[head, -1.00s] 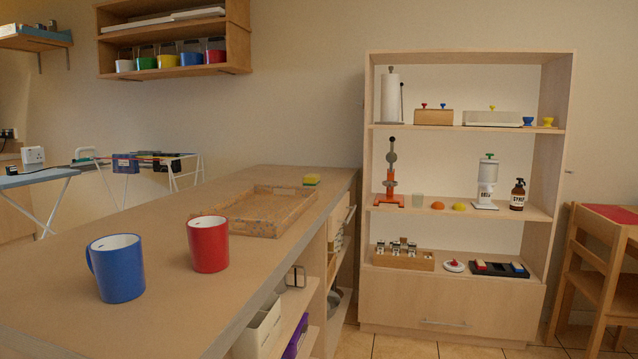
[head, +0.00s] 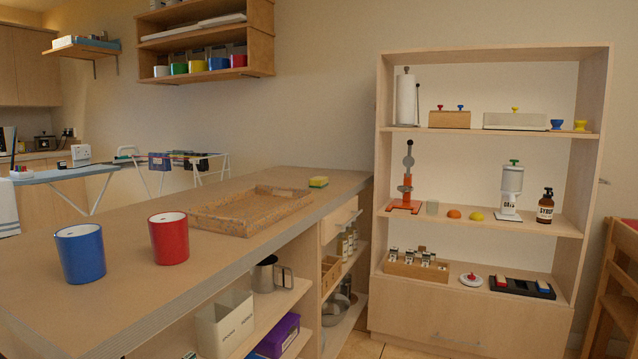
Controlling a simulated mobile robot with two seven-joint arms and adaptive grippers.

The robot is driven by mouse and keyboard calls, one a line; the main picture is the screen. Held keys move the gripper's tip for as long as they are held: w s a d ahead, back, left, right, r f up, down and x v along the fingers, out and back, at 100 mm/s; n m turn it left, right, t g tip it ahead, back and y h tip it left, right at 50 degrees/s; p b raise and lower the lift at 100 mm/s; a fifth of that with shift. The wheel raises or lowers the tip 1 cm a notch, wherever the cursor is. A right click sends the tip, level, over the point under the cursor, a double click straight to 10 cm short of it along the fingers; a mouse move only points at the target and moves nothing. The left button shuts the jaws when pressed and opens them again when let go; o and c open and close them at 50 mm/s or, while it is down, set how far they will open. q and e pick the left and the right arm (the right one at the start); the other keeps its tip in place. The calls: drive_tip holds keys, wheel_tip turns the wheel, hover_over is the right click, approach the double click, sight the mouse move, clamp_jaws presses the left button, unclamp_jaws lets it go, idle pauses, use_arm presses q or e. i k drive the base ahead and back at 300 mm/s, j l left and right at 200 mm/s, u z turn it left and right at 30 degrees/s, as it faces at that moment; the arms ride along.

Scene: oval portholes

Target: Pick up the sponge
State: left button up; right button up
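A small sponge (head: 318,182), yellow with a green layer, lies on the wooden counter (head: 345,178) near its far right end. It sits just beyond the wooden tray (head: 250,210), apart from it. Neither of my grippers shows in the head view, so their state is hidden.
A blue mug (head: 80,253) and a red mug (head: 169,238) stand on the counter's near left part. Open shelves under the counter hold a white bin (head: 225,325) and a metal jug (head: 267,274). A tall shelf unit (head: 490,300) stands to the right. An ironing board (head: 70,172) is at the left.

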sight(318, 181)
drive_tip(key=i+l+u, duration=0.1)
drive_tip(key=i+l, duration=0.15)
drive_tip(key=i+l+u, duration=0.1)
drive_tip(key=i+l, duration=0.15)
drive_tip(key=l, duration=0.15)
drive_tip(key=i+l+u, duration=0.1)
drive_tip(key=l, duration=0.25)
drive_tip(key=i+l+u, duration=0.1)
drive_tip(key=i+l, duration=0.35)
drive_tip(key=i+l+u, duration=0.15)
drive_tip(key=i+l, duration=0.3)
drive_tip(key=l, duration=0.15)
